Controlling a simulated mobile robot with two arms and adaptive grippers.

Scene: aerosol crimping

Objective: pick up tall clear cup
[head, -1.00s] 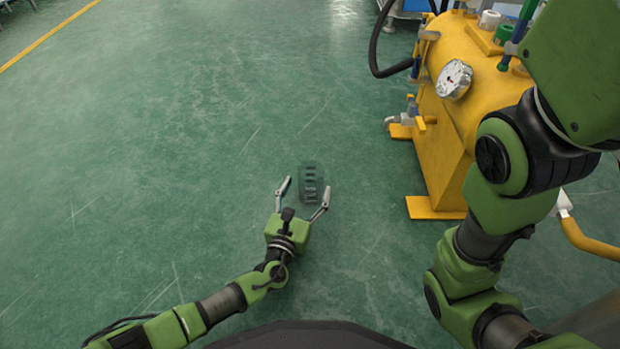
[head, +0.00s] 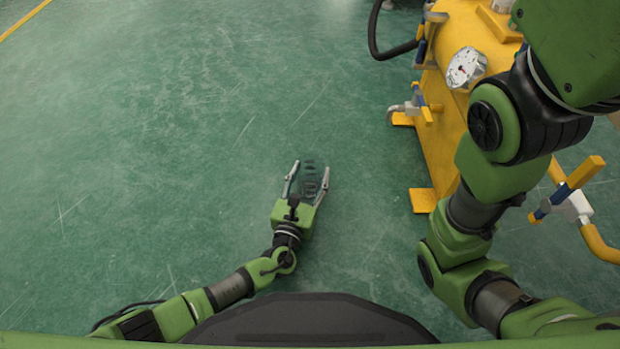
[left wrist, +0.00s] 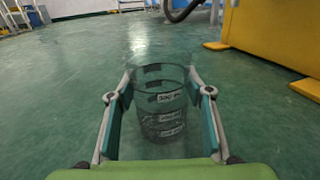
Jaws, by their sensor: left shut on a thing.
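The tall clear cup (head: 309,178) is see-through, with dark and white markings on its side. It stands between the fingers of my left gripper (head: 307,182) in the head view. In the left wrist view the cup (left wrist: 160,105) is upright, with one finger pad against each side. The left gripper (left wrist: 162,110) is shut on it. I cannot tell whether the cup's base touches the floor. My right arm comes down the right side of the head view, and its gripper is out of view.
A yellow pipe with a valve (head: 575,205) is at the far right. The green floor (head: 150,150) is clear to the left and ahead.

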